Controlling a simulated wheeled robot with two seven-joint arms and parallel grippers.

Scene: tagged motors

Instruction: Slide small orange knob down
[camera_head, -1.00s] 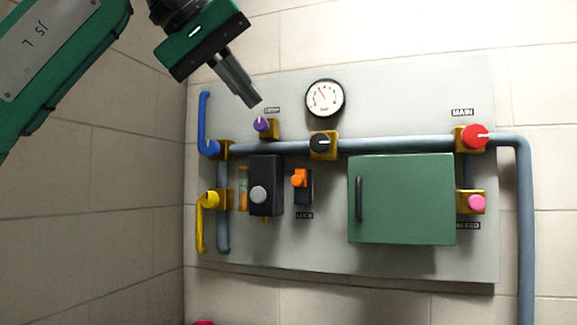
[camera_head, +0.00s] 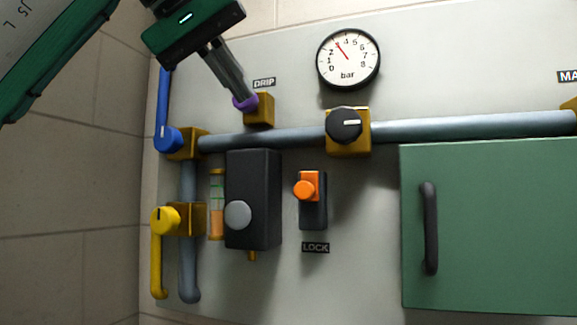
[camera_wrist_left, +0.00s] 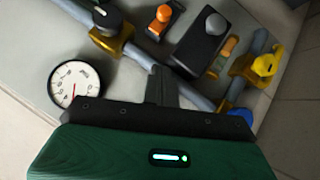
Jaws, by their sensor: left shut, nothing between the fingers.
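The small orange knob (camera_head: 308,187) sits at the upper part of a black slide block on the grey panel, above the LOCK label (camera_head: 315,247). It also shows in the left wrist view (camera_wrist_left: 163,13). My left gripper (camera_head: 242,100) is shut and empty, its fingers pointing down and right. Its fingertips overlap the purple DRIP knob (camera_head: 246,104) in the head view; I cannot tell whether they touch. The gripper is up and left of the orange knob, apart from it. My right gripper is not in view.
A black box with a grey button (camera_head: 237,214) stands left of the orange knob. A black valve knob (camera_head: 343,125) on the pipe and a gauge (camera_head: 348,58) are above right. A green cabinet (camera_head: 490,240) is at right. Blue (camera_head: 165,110) and yellow (camera_head: 158,250) levers are at left.

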